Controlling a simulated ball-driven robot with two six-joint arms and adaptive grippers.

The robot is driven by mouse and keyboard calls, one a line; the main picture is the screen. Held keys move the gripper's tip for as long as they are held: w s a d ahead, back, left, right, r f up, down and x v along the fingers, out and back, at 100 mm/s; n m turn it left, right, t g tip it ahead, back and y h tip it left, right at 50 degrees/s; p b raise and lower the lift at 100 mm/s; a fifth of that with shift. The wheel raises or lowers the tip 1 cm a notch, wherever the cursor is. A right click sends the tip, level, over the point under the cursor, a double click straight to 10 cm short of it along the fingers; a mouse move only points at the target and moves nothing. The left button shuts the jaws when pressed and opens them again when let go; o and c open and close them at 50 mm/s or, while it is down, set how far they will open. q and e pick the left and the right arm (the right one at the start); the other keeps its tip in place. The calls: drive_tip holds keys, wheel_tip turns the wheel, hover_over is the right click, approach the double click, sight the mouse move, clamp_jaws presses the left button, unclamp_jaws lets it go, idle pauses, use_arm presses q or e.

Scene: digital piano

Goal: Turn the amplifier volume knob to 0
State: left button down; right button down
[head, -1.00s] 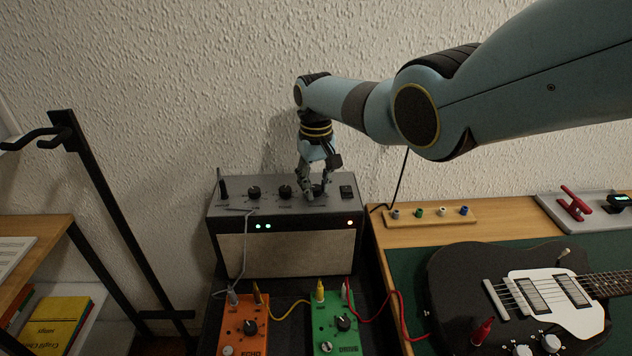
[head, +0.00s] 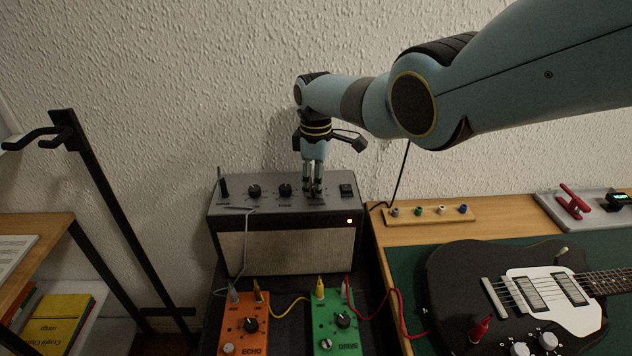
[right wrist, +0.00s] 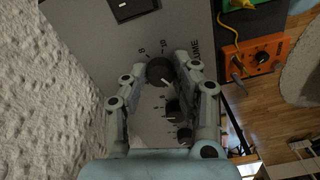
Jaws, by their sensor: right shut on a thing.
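The grey amplifier (head: 290,254) stands against the wall in the head view, its knobs on the top panel. My right gripper (head: 313,190) points down onto the rightmost knob, which its fingers mostly hide there. In the right wrist view the dark volume knob (right wrist: 160,71) sits between the fingertips of my right gripper (right wrist: 157,76), beside the printed "VOLUME" and scale numbers. The gripper is shut on this knob. A pale pointer mark shows on the knob, but its exact reading is unclear. My left gripper is not in view.
Two more knobs (head: 254,191) (head: 285,190) and a switch (head: 346,190) flank the volume knob. An orange pedal (head: 242,330) and a green pedal (head: 334,327) with cables lie in front. A black guitar (head: 460,290) lies at right. A black stand (head: 105,220) rises at left.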

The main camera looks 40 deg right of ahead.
drive_tip(key=shift+n, duration=1.6)
drive_tip(key=c, duration=1)
unclamp_jaws()
drive_tip(key=shift+r, duration=0.1)
wheel_tip(320, 180, up, 12)
